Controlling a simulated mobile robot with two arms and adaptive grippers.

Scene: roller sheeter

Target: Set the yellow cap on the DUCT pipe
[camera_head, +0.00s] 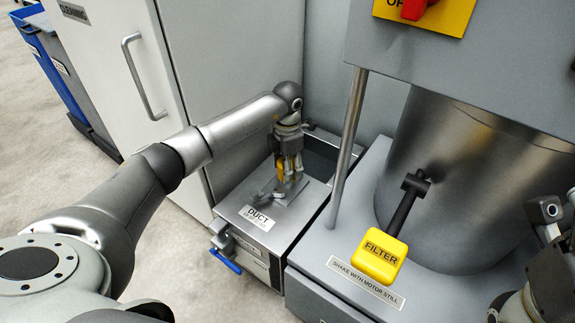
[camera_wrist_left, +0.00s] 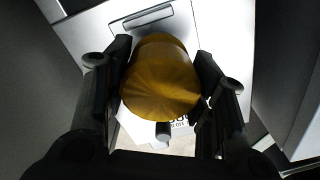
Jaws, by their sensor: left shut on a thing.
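My left gripper (camera_head: 289,177) points down over the top of the grey box labelled DUCT (camera_head: 232,204). It is shut on the yellow cap (camera_wrist_left: 160,80), one finger on each side. A sliver of the cap (camera_head: 280,167) shows between the fingers in the head view. In the left wrist view the cap fills the middle and covers what lies behind it. A short grey stub (camera_wrist_left: 163,131) shows just below the cap; I cannot tell whether it is the DUCT pipe. Part of my right arm shows at the right edge; its fingers are not clear.
A steel post (camera_head: 348,150) stands close to the right of my left gripper. A yellow FILTER handle (camera_head: 380,257) juts out from the steel drum (camera_head: 450,170). A blue-handled valve (camera_head: 226,262) is on the DUCT box's front. A pale cabinet (camera_head: 120,60) stands behind left.

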